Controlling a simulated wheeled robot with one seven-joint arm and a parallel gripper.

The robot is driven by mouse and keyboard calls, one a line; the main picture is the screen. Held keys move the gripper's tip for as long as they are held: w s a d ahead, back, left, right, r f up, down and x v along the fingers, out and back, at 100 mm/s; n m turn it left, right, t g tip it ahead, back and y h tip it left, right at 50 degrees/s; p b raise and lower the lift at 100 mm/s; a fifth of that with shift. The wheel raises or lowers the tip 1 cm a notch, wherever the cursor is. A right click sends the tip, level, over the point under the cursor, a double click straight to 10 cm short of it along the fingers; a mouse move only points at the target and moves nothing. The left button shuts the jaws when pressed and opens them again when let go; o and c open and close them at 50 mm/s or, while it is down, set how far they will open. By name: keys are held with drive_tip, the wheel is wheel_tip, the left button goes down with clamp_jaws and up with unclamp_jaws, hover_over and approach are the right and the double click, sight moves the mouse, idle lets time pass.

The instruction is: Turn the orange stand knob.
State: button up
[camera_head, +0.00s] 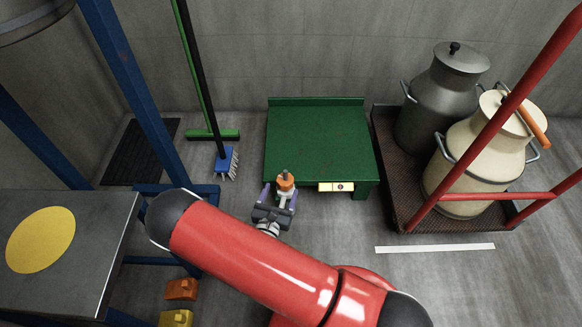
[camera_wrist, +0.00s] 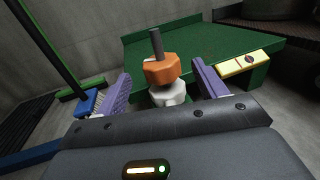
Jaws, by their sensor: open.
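The orange stand knob (camera_wrist: 161,69) sits on a white base (camera_wrist: 167,95), with a thin grey rod rising from its top. It also shows in the head view (camera_head: 285,182) at the front edge of the green stand (camera_head: 318,140). My gripper (camera_wrist: 162,80) is open, with one purple finger on the left of the knob and one on the right. Gaps show between each finger and the knob in the wrist view. In the head view my gripper (camera_head: 277,198) is at the stand's front, and the lower part of the white base is hidden.
A yellow label plate (camera_head: 336,187) is on the stand's front edge, right of the knob. Milk cans (camera_head: 470,150) stand on a red-railed trolley (camera_head: 398,180) at right. Brushes (camera_head: 226,163) lean at left. A steel table (camera_head: 85,270) is at lower left, with orange and yellow blocks (camera_head: 180,290) nearby.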

sight(287, 175)
drive_tip(key=b+x, duration=0.1)
drive_tip(key=x, duration=0.6)
drive_tip(key=shift+w+d, duration=0.1)
drive_tip(key=shift+w, duration=0.2)
drive_tip(key=shift+c, duration=0.3)
drive_tip(key=c, duration=0.9)
drive_tip(key=shift+f+m+h, duration=0.1)
drive_tip(key=shift+m+h, duration=0.2)
drive_tip(key=shift+h, duration=0.2)
